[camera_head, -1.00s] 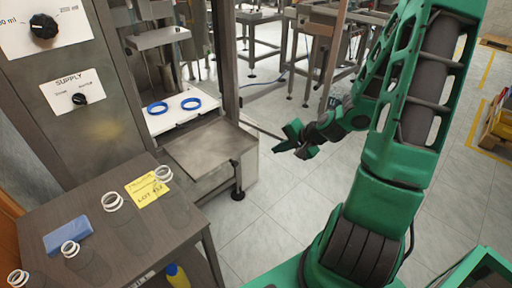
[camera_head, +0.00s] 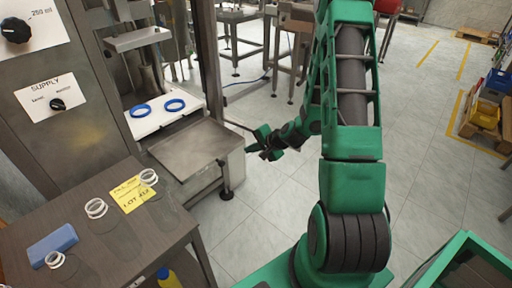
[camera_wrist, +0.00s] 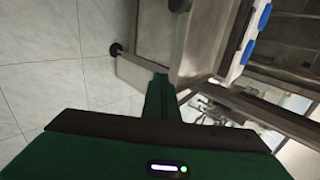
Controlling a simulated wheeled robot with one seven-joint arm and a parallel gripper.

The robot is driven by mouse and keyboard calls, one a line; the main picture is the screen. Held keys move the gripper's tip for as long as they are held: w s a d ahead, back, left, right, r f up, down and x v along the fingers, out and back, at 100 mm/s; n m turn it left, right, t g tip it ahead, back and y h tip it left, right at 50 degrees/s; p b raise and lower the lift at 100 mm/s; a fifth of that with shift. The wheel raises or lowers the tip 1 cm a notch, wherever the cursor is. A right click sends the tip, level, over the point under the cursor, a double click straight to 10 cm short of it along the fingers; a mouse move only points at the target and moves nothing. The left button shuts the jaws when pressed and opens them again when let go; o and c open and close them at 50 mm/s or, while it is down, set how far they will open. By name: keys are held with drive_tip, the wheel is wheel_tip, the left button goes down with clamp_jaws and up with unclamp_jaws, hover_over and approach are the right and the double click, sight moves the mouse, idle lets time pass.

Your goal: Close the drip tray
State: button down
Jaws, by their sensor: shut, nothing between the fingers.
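The drip tray (camera_head: 195,150) is a flat grey metal tray sticking out at the front of the machine, below the white shelf. In the wrist view, a grey metal part that looks like the tray (camera_wrist: 155,35) is beyond the fingers. My green gripper (camera_head: 252,146) is just right of the tray's front right corner in the head view. Its fingers show end-on in the wrist view (camera_wrist: 160,82), shut with nothing between them. I cannot tell whether the fingertips touch the tray.
Two blue rings (camera_head: 158,108) lie on the white shelf (camera_head: 165,118). The tiled floor right of the machine is open; a green-edged bin (camera_head: 465,262) is at bottom right.

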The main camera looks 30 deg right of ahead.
sight(237, 146)
drive_tip(key=shift+w+a+f, duration=0.1)
drive_tip(key=shift+w+a, duration=0.1)
drive_tip(key=shift+w, duration=0.5)
drive_tip(key=shift+w+a+f, duration=0.1)
drive_tip(key=shift+w+a, duration=0.15)
drive_tip(key=shift+w, duration=0.5)
drive_tip(key=shift+w+a+f, duration=0.1)
drive_tip(key=shift+w+a, duration=0.1)
drive_tip(key=shift+w, duration=0.5)
